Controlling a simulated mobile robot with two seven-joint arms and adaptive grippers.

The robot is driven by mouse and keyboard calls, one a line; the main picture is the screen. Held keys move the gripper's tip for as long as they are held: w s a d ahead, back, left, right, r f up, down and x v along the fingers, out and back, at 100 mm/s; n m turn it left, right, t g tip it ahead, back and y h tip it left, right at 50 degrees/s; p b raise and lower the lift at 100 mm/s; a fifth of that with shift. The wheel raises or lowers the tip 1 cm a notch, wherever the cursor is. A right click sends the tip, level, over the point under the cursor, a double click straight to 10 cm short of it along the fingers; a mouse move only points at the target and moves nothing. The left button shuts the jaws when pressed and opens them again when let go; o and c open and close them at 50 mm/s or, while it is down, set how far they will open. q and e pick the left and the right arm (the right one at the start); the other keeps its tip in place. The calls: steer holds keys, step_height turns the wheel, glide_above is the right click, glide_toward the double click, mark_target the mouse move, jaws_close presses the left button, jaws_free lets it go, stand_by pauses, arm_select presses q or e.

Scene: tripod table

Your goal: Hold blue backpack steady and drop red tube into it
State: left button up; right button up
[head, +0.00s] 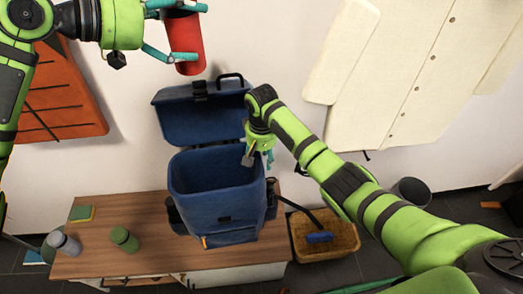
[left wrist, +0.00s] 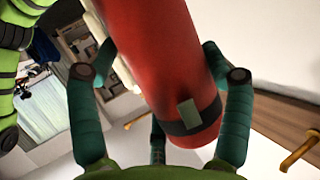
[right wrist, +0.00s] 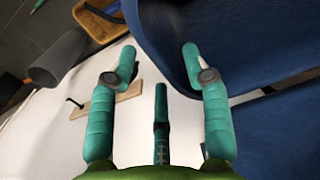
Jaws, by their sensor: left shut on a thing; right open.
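The blue backpack (head: 215,205) stands upright on the wooden table with its lid raised against the wall and its top open. My left gripper (head: 172,32) is shut on the red tube (head: 186,45), held high above the backpack's raised lid. The red tube also fills the middle of the left wrist view (left wrist: 165,60), between the fingers. My right gripper (head: 260,155) is open at the backpack's right rim. In the right wrist view the backpack's blue fabric (right wrist: 270,45) is beside the right finger; I cannot tell whether they touch.
A wicker basket (head: 325,238) with a blue item stands to the right.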

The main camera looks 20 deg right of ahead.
steer(key=shift+f, duration=2.75)
jaws_close()
